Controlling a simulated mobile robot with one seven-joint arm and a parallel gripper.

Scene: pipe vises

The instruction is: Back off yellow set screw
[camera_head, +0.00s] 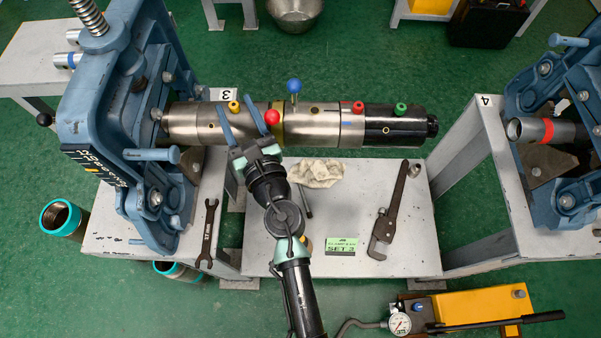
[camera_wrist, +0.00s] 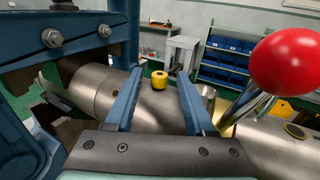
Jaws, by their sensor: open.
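The yellow set screw (camera_head: 234,106) stands up from the top of the steel pipe tool held in the blue vise. It also shows in the wrist view (camera_wrist: 159,79), seen between my two blue fingers and a little beyond them. My gripper (camera_head: 243,116) is open and empty over the tool. In the head view its left finger lies just left of the yellow screw and its right finger reaches toward the red ball knob (camera_head: 272,117). The knob looms large at the right of the wrist view (camera_wrist: 290,60). I cannot tell my exact height above the tool.
A blue knob (camera_head: 294,87), a red screw (camera_head: 358,107) and a green screw (camera_head: 401,109) stand farther right on the tool. The blue vise (camera_head: 110,120) is close at left. A pipe wrench (camera_head: 390,212) and a rag (camera_head: 316,173) lie on the bench below.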

